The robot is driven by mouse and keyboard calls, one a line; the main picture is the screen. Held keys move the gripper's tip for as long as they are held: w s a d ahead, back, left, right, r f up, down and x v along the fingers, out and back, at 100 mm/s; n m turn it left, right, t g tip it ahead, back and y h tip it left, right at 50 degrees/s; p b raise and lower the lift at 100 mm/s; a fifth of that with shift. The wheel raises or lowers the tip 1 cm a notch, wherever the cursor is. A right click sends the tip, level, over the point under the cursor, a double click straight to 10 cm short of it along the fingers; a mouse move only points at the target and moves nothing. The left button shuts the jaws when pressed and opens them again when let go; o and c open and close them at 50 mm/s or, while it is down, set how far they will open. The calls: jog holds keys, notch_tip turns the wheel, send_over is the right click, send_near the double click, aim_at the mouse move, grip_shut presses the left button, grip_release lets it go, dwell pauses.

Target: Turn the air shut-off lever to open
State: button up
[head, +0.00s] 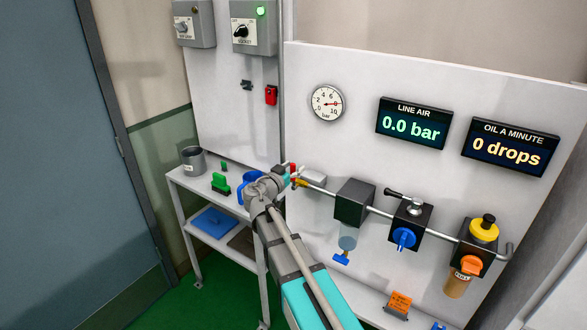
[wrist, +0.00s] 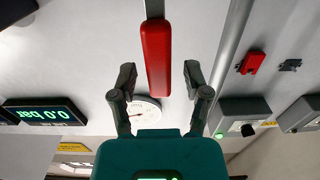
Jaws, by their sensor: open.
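The red lever (wrist: 156,58) runs down from the top of the wrist view on a grey stem, its lower end between my fingers. My gripper (wrist: 160,80) is open, with one finger on each side of the lever and a visible gap on both sides. In the head view my gripper (head: 294,175) is at the left end of the air pipe, beside the small red lever end (head: 292,168). My wrist hides most of the lever and its valve there. The line air display (head: 413,123) reads 0.0 bar.
Right along the pipe are a black filter unit (head: 354,203), a regulator with a blue knob (head: 404,238) and an oiler with a yellow cap (head: 484,230). A round gauge (head: 327,103) is above. A side table (head: 182,178) with a grey cup (head: 193,160) stands left.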

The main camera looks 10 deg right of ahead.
grip_shut()
